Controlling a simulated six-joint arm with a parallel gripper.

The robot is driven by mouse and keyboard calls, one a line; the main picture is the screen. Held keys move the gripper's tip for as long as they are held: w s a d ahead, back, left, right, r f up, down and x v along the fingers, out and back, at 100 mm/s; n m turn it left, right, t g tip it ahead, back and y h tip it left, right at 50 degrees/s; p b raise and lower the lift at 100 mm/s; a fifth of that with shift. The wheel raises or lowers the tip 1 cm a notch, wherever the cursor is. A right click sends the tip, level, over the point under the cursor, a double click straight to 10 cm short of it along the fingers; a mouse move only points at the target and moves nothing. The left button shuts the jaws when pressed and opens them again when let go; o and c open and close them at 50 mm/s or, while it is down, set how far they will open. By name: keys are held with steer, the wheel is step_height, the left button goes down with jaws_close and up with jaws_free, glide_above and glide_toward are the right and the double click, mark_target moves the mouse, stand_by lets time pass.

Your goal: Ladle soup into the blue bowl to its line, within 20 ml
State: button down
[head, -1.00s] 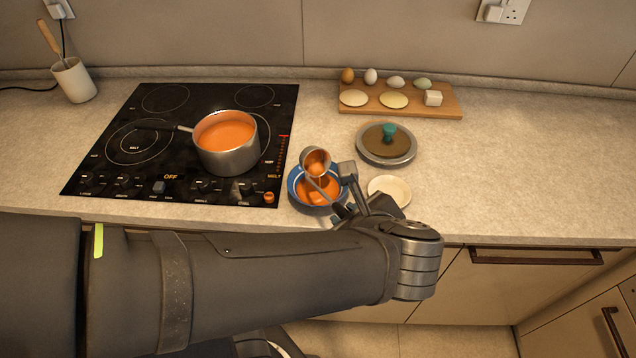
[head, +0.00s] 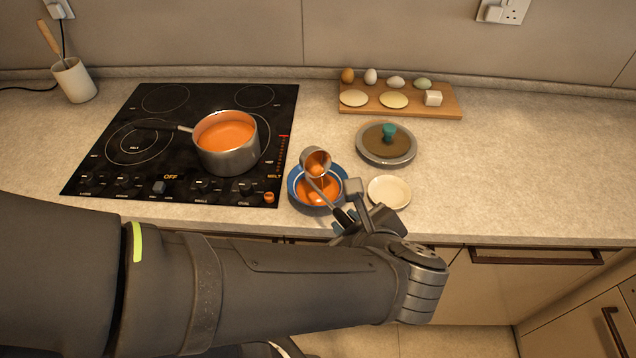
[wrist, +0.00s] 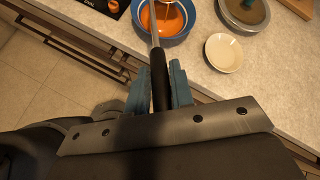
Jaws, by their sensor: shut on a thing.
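The blue bowl (head: 295,190) stands on the counter just right of the hob and holds orange soup (head: 317,194); it also shows at the top of the wrist view (wrist: 197,17). My gripper (head: 350,213) is shut on the black handle of the ladle (wrist: 159,80), at the counter's front edge. The ladle's metal cup (head: 316,160) is tilted over the bowl, with soup in it and a thin stream falling into the bowl. I cannot make out the bowl's line. The pot (head: 228,162) of orange soup stands on the hob.
A small cream dish (head: 389,192) is close to the right of the bowl. A round lid with a teal knob (head: 388,144) lies behind it. A wooden board (head: 440,107) with eggs stands at the back. The black hob (head: 110,180) is at left. The right counter is clear.

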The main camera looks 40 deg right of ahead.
steer(key=shift+s+a+f+t+h+b, duration=0.1)
steer(key=shift+s+f+t+h+b, duration=0.15)
steer(key=shift+f+t, duration=0.7)
steer(key=shift+s+f+t+h+b, duration=0.2)
steer(key=shift+f+t, duration=0.25)
steer(key=shift+f, duration=0.9)
stand_by(1.1)
